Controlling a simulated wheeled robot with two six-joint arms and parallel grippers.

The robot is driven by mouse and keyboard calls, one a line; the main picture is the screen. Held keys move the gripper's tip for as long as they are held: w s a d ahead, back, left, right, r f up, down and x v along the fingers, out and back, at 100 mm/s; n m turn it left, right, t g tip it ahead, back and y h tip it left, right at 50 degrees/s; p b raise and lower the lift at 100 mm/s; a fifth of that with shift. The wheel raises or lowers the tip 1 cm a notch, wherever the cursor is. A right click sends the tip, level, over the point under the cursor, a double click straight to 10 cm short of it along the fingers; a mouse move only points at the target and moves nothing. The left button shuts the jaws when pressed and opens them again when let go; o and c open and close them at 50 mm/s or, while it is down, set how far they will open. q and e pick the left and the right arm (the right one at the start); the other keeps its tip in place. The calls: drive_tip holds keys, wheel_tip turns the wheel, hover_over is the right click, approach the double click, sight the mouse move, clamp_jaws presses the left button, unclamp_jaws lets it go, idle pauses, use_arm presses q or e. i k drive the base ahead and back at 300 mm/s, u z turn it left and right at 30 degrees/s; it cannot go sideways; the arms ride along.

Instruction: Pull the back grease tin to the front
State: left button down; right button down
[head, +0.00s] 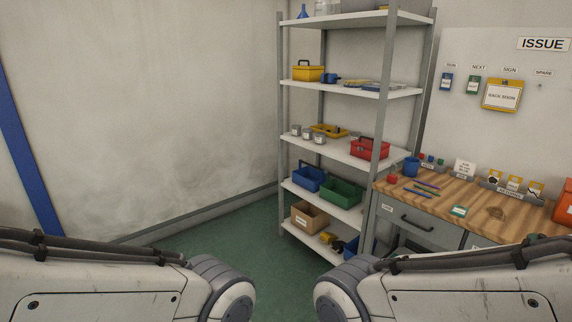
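Several small grey tins stand close together at the left end of the middle shelf (350,155). I see one on the left (296,131), one in the middle (307,134) and one on the right (319,139). They are too small for me to read any label, so I cannot tell that they hold grease. My two arms enter at the bottom left and bottom right, well in front of the shelf. Neither gripper shows.
A yellow tray (329,130) and a red toolbox (370,148) share the tins' shelf. Shelf posts (282,130) stand at the unit's corners. A wooden workbench (450,205) adjoins it on the right. Green floor (215,248) is clear in front and to the left.

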sight(355, 135)
drive_tip(key=u, duration=0.5)
drive_tip(key=i, duration=2.55)
drive_tip(key=z, duration=1.2)
drive_tip(key=i, duration=1)
drive_tip(key=z, duration=0.9)
